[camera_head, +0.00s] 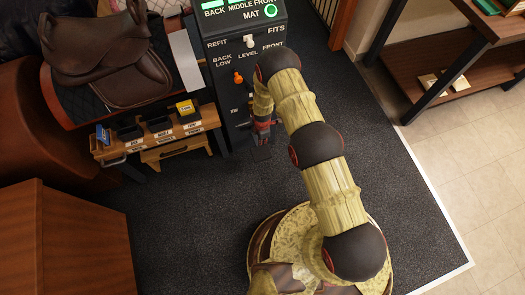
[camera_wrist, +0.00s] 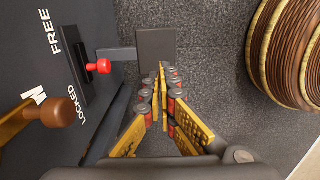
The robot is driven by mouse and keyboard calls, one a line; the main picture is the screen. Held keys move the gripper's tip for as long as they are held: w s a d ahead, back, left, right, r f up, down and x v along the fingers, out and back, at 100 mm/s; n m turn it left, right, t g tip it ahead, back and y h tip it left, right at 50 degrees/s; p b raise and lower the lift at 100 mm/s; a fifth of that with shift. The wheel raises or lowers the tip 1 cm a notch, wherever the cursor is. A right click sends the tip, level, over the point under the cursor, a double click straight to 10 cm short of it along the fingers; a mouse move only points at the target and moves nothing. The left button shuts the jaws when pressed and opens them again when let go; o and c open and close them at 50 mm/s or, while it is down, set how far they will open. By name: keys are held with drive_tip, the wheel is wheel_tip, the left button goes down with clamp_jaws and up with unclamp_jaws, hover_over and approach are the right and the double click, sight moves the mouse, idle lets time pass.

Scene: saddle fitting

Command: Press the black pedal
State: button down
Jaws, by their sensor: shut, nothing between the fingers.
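The black pedal (camera_wrist: 155,46) is a flat dark plate on a short arm from the side of the dark machine. It is at the top middle of the wrist view, and in the head view it shows as a small dark plate (camera_head: 262,154) low beside the machine. My gripper (camera_wrist: 162,68) is shut and empty, its fingertips at the pedal's near edge in the wrist view. I cannot tell whether they touch it. In the head view my gripper (camera_head: 263,132) hangs beside the machine, just above the pedal in the picture, partly hidden by my arm.
The machine (camera_head: 245,60) carries a white lever (camera_head: 250,41), an orange knob (camera_head: 238,78) and a green button (camera_head: 271,11). A red knob (camera_wrist: 103,66) sits near FREE and LOCKED. A saddle (camera_head: 110,50) and a wooden bin rack (camera_head: 155,138) stand left. Dark carpet (camera_head: 190,220) is clear.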

sight(262, 154)
wheel_tip(262, 154, down, 14)
drive_tip(key=b, duration=0.6)
drive_tip(key=shift+f+p, duration=0.1)
drive_tip(key=shift+p, duration=0.2)
